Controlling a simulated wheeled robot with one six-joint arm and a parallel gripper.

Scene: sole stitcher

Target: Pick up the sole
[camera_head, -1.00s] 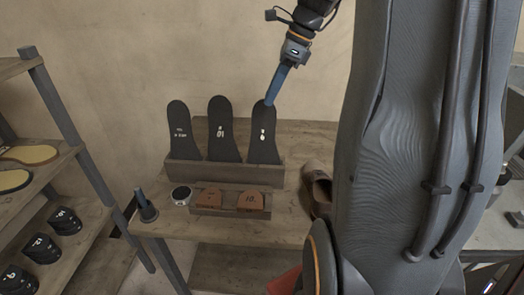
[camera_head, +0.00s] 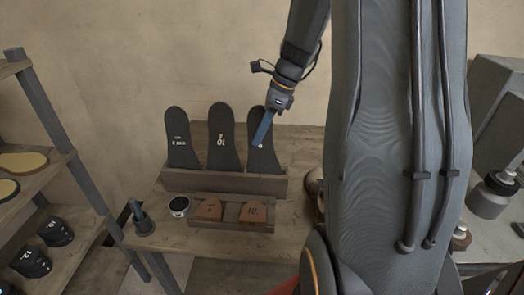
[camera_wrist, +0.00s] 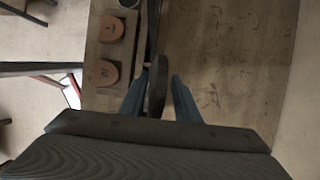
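Three dark upright soles stand in a wooden rack (camera_head: 225,184) on the table: a left sole (camera_head: 178,150), a middle sole (camera_head: 221,160) marked 10, and a right sole (camera_head: 264,165). My gripper (camera_head: 259,146) reaches down to the right sole, and its blue finger covers part of that sole and its number. In the wrist view my gripper (camera_wrist: 160,82) is open, with one blue finger on each side of the right sole (camera_wrist: 156,90), seen edge-on. A narrow gap shows on the right side; contact on the left side is unclear.
A small wooden holder (camera_head: 232,224) with two brown pieces stands in front of the rack. A round white-rimmed container (camera_head: 179,205) and a dark peg stand (camera_head: 142,222) are to its left. Brown shoes are partly hidden behind my arm. Shelves (camera_head: 58,120) stand at left.

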